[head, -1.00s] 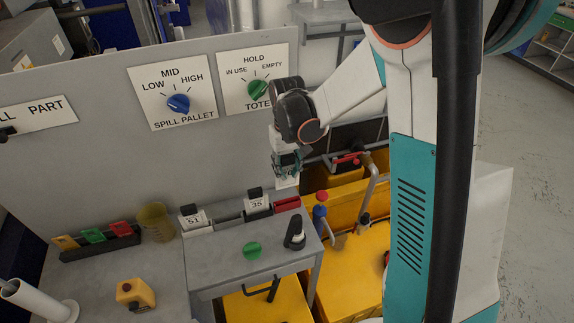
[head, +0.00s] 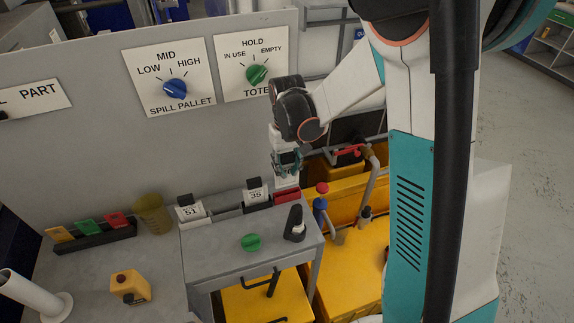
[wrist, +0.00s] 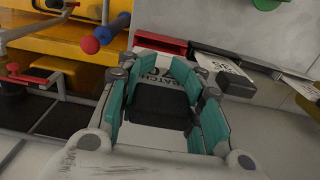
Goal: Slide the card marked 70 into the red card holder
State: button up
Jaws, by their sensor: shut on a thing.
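My gripper (head: 288,162) is shut on a white card (head: 286,182), which hangs below its fingers. In the wrist view, my gripper (wrist: 158,72) has the card (wrist: 150,72) between its teal fingers. Dark print reading "BATCH" and part of a large number show there; the fingers hide the rest. The red card holder (head: 287,196) is at the back right edge of the grey table, directly below the card in the head view. It also shows just beyond the card in the wrist view (wrist: 160,42). Whether the card's lower edge touches the holder, I cannot tell.
Cards marked 51 (head: 190,210) and 35 (head: 255,193) stand in holders left of the red one. Yellow units with a red-topped blue post (head: 321,200) stand to the right. A grey panel rises behind.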

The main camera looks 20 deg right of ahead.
aim_at(287, 154)
jog(key=shift+f+b, duration=0.7)
jog(key=shift+f, duration=0.45)
jog(key=shift+f+b, duration=2.25)
jog(key=shift+b, duration=0.1)
dwell(1.3)
jog(key=o, duration=1.3)
jog(key=shift+r, duration=0.1)
notch_tip(287, 154, up, 12)
jog(key=shift+f, duration=0.1)
